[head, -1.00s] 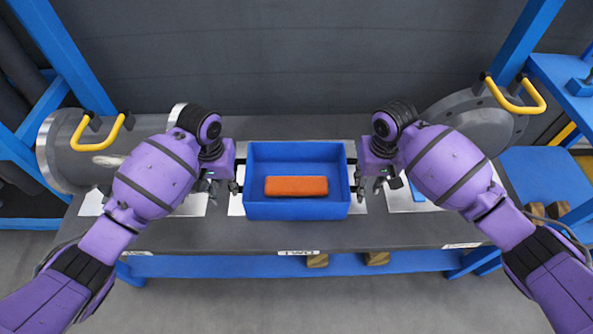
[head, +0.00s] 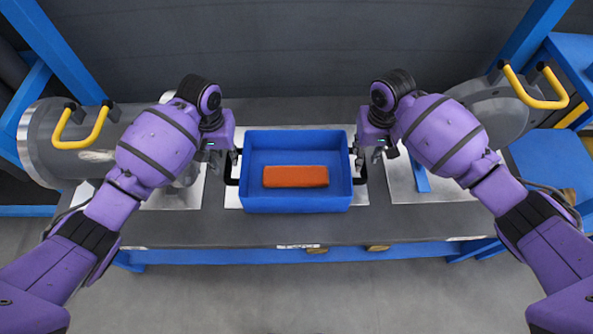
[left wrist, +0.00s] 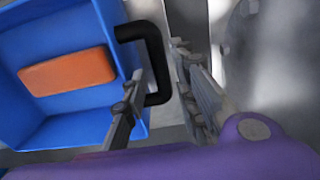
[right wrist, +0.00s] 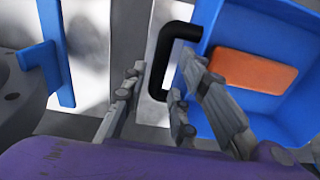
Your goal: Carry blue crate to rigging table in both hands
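The blue crate (head: 296,204) stands upright on a grey table (head: 300,231), with an orange block (head: 295,176) inside. It has a black handle at each end; the left one (left wrist: 157,70) and right one (right wrist: 158,70) show best in the wrist views. My left gripper (head: 226,158) is at the left handle, fingers apart, one on each side of the bar. My right gripper (head: 369,157) is at the right handle in the same way, fingers apart. Clear gaps to the bars show in both wrist views. The fingertips' depth is hard to judge.
A grey flanged cylinder (head: 42,150) with a yellow handle lies at the left; another flanged part (head: 500,108) with a yellow handle is at the right. A flat blue strip (head: 420,178) lies right of the crate. Table is bare in front of the crate.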

